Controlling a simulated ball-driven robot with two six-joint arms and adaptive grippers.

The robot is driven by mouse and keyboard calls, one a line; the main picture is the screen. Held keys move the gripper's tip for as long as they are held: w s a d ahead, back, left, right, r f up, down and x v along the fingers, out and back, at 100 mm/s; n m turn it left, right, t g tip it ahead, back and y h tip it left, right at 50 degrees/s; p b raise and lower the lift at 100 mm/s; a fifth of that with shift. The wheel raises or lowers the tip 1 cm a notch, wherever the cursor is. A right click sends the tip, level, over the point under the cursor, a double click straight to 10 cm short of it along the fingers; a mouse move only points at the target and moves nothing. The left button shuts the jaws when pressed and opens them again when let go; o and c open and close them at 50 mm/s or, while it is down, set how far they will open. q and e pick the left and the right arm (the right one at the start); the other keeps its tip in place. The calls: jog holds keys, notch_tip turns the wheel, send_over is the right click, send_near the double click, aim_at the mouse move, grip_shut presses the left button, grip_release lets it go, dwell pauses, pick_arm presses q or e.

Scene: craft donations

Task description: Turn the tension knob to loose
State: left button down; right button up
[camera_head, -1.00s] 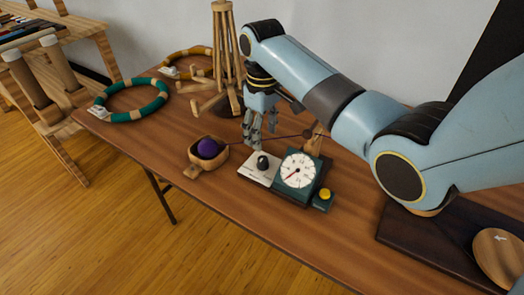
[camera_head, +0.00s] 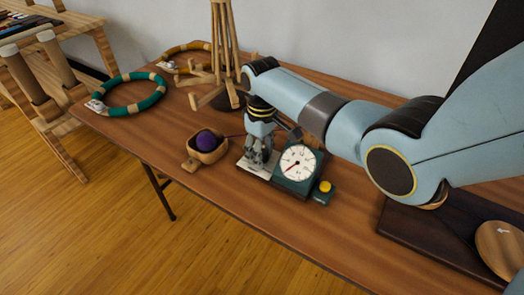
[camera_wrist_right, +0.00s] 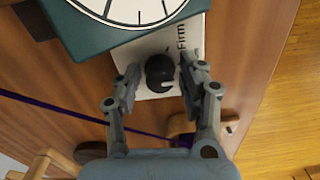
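The black tension knob (camera_wrist_right: 159,72) sits on a white plate (camera_wrist_right: 158,45) lettered "Firm" beside the knob. A pale mark shows on the knob's lower edge in the wrist view. My right gripper (camera_head: 259,162) is lowered over the plate, and in the head view it hides the knob. In the wrist view its two fingers (camera_wrist_right: 161,75) are open on either side of the knob, with a small gap on each side. The plate adjoins a teal box with a round white dial (camera_head: 298,162), whose red needle points to the lower left. My left gripper is not in view.
A yellow button (camera_head: 325,186) is right of the dial. A wooden bowl (camera_head: 192,157) with purple yarn (camera_head: 206,141) stands left of the plate, its strand running past the gripper. A wooden stand (camera_head: 222,50) and hoops (camera_head: 140,109) are behind. The front table strip is clear.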

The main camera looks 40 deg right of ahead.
grip_shut()
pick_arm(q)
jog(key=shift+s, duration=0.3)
pick_arm(e)
jog(key=shift+r+m+p, duration=0.1)
jog(key=shift+m+p, duration=0.8)
jog(key=shift+m, duration=0.1)
jog(key=m+p, duration=0.1)
jog(key=m, duration=0.1)
jog(key=shift+m+p, duration=0.3)
jog(key=shift+p, duration=0.05)
jog(key=m+p, duration=0.1)
jog(key=m, duration=0.2)
jog(key=shift+m+p, duration=0.3)
pick_arm(q)
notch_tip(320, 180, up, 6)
jog(key=p, duration=0.1)
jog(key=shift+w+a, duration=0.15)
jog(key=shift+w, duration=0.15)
pick_arm(e)
jog(key=shift+m, duration=1.8)
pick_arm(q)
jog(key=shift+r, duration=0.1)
